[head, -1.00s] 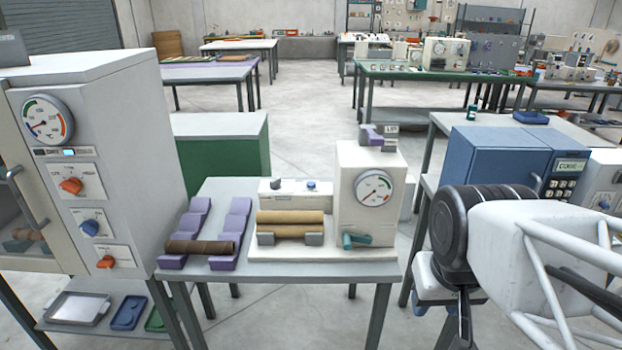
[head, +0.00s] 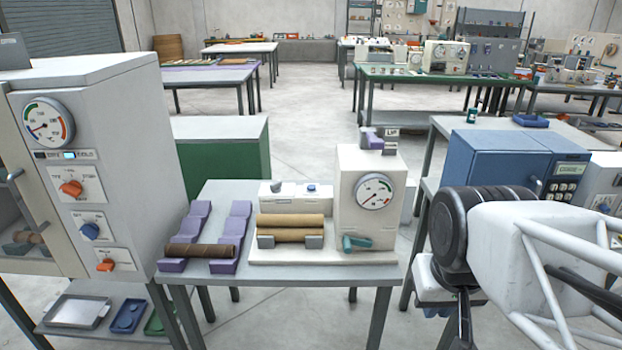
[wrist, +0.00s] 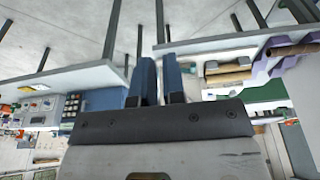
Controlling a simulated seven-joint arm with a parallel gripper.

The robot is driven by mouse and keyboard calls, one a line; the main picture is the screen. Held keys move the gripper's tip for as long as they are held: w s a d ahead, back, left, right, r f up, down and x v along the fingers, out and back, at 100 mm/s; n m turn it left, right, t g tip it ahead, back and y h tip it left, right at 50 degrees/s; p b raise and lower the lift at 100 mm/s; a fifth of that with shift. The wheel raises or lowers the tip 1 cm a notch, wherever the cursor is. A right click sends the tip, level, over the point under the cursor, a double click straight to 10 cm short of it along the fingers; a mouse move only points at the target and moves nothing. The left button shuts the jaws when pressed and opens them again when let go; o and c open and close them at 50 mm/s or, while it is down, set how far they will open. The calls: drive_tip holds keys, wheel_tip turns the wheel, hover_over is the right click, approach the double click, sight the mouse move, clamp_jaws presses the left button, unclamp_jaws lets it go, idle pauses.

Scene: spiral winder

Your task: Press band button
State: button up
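The winder (head: 345,215) is a cream machine with a round dial (head: 374,191), a teal handle (head: 356,243) and two tan rolls in its front cradle. A white box (head: 296,201) at its back left carries a small blue button (head: 312,188) and a grey knob (head: 276,187). Any label on the button is too small to read. My gripper (head: 464,325) hangs at the lower right, well apart from the winder. In the wrist view its two blue fingers (wrist: 160,78) stand apart with a narrow gap and nothing between them. The winder shows upside down there.
A brown roll (head: 200,251) lies across purple cradles (head: 234,228) left of the winder. A tall grey cabinet (head: 130,140) stands at the left. A blue machine (head: 500,160) stands on a table at the right, behind my arm. Floor shows between the two tables.

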drive_tip(key=shift+w+r, duration=0.15)
drive_tip(key=shift+w, duration=0.1)
clamp_jaws()
drive_tip(key=w+a+r, duration=0.1)
drive_tip(key=w+r, duration=0.2)
drive_tip(key=w, duration=0.5)
drive_tip(key=w+a+r, duration=0.1)
drive_tip(key=w+r, duration=0.3)
drive_tip(key=w, duration=0.5)
drive_tip(key=g, duration=0.3)
hover_over(311, 186)
wheel_tip(311, 186, down, 12)
drive_tip(key=shift+r, duration=0.15)
drive_tip(key=shift+s+d, duration=0.1)
drive_tip(key=shift+s, duration=0.05)
wheel_tip(311, 186, down, 14)
drive_tip(key=shift+f, duration=0.1)
